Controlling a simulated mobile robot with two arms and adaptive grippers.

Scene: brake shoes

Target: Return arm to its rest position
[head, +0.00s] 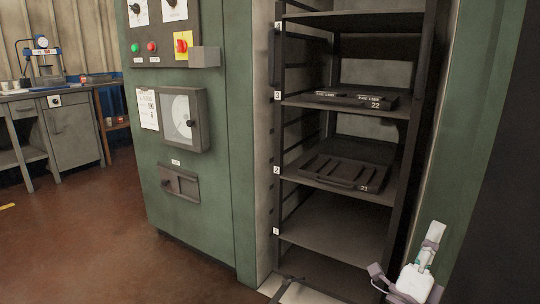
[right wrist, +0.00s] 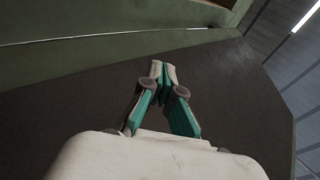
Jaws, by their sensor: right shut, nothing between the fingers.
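My right gripper (head: 433,236) shows at the lower right of the head view, in front of the green cabinet's right side. In the right wrist view my right gripper (right wrist: 160,70) has its teal-sided fingers together at the tips, with nothing between them. A dark panel fills most of the background behind the fingers there. My left gripper is not in view.
The open green cabinet (head: 241,120) has numbered shelves. A dark tray marked 22 (head: 347,99) lies on shelf 3, and one marked 21 (head: 342,172) on shelf 2. Shelf 1 (head: 335,228) looks bare. A workbench (head: 70,133) stands far left; brown floor (head: 85,235) is clear.

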